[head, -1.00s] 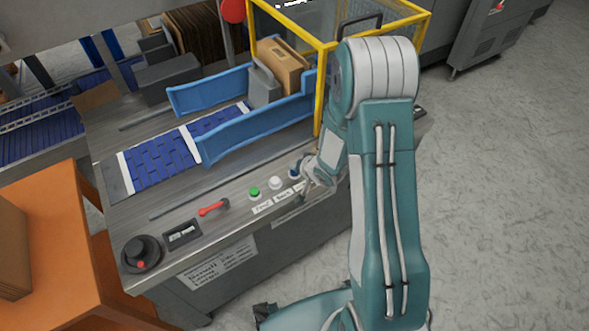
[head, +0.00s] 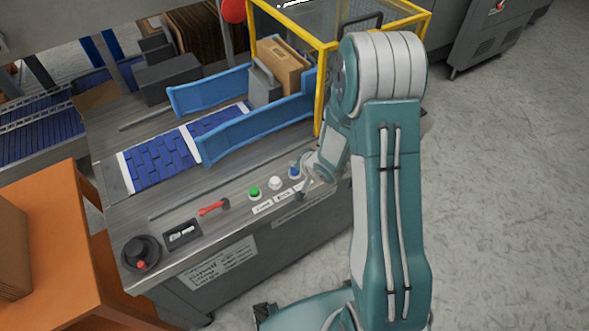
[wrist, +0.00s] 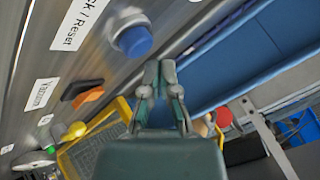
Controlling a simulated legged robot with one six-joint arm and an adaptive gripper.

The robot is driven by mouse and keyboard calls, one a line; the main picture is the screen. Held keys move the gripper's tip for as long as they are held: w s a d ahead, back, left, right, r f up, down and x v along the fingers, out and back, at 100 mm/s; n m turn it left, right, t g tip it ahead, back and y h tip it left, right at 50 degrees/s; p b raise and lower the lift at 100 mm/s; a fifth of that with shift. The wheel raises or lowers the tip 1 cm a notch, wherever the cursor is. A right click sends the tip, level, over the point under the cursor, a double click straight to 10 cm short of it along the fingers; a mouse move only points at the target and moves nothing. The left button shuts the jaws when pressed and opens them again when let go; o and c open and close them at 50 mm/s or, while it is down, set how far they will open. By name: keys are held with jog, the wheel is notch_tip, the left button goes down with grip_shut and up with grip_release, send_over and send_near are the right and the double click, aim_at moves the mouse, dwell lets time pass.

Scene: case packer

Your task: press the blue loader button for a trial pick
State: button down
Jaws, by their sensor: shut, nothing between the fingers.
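The blue loader button (head: 294,172) is at the right end of the visible button row on the machine's front panel. In the wrist view the blue button (wrist: 134,41) stands in a light collar, just up and left of my fingertips. A small gap shows there between the fingertips and the button; depth is hard to judge.
A white button (head: 275,183), a green button (head: 254,192) and a red lever (head: 212,208) sit left on the panel. Behind are a blue guide rail (head: 255,132), a carton (head: 283,68) and a yellow guard frame (head: 322,85). Open floor lies right.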

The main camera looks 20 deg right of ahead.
aim_at(295, 171)
jog(key=shift+r, duration=2.5)
jog(key=shift+r, duration=0.2)
jog(key=s+d+r+n+h, duration=0.1)
jog(key=s+d+r+h, duration=0.2)
jog(key=r, duration=0.6)
jog(key=s+d+r+h, duration=0.1)
jog(key=s+r+h, duration=0.1)
jog(key=s+r, duration=0.5)
jog(key=s+a+r+n+g, duration=0.1)
jog(key=s+r, duration=0.3)
jog(key=s, duration=0.4)
jog(key=s+a+r+n+g+y, duration=0.1)
jog(key=s+a+r+n, duration=0.1)
jog(key=s+r, duration=0.3)
jog(key=s+a, duration=0.1)
jog(key=s, duration=0.3)
jog(key=shift+r+g, duration=0.25)
jog(key=shift+g, duration=0.15)
dwell(0.4)
